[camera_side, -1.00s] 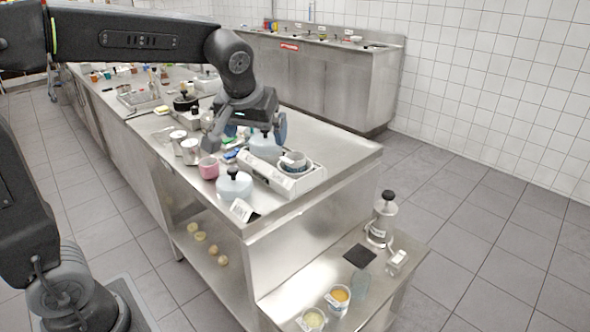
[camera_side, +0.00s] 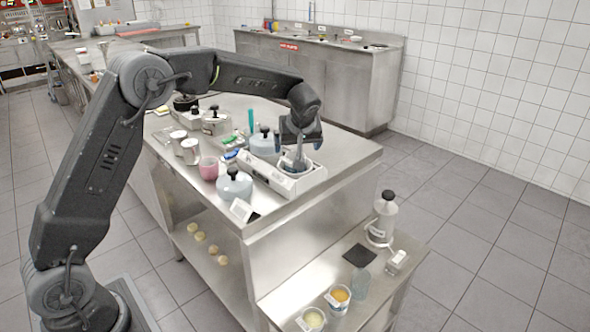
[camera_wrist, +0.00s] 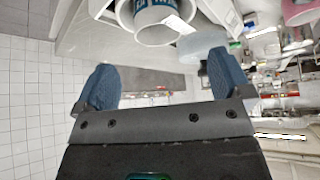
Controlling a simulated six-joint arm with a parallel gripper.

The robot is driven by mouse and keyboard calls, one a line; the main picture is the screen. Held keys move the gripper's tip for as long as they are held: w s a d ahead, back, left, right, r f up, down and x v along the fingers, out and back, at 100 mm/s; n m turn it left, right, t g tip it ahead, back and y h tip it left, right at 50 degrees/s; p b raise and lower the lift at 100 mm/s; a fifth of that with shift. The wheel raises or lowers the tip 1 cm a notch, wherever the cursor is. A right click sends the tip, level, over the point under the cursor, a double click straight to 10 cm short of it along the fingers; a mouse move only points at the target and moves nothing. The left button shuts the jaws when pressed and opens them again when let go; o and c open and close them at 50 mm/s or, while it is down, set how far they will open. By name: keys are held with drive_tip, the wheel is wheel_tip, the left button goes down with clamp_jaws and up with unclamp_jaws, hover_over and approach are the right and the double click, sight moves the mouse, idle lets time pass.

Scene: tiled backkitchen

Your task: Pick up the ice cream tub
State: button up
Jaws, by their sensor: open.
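A small white tub with a teal band (camera_wrist: 158,20), apparently the ice cream tub, shows at the top of the wrist view, ahead of the fingers. In the side view it (camera_side: 296,164) stands on a white scale (camera_side: 268,172) near the counter's right end, partly hidden by my gripper. I cannot tell whether a finger touches the tub.
A pale blue jar with a black knob (camera_side: 234,185) and a pink cup (camera_side: 208,168) stand left of the scale. Another such jar (camera_side: 262,142) is behind it. A white card (camera_side: 241,210) is at the front edge. A lower shelf (camera_side: 300,292) holds cups and a bottle.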

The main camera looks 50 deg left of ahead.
drive_tip(key=shift+x, duration=3.4)
drive_tip(key=shift+c, duration=0.4)
drive_tip(key=shift+d, duration=0.1)
drive_tip(key=c, duration=0.7)
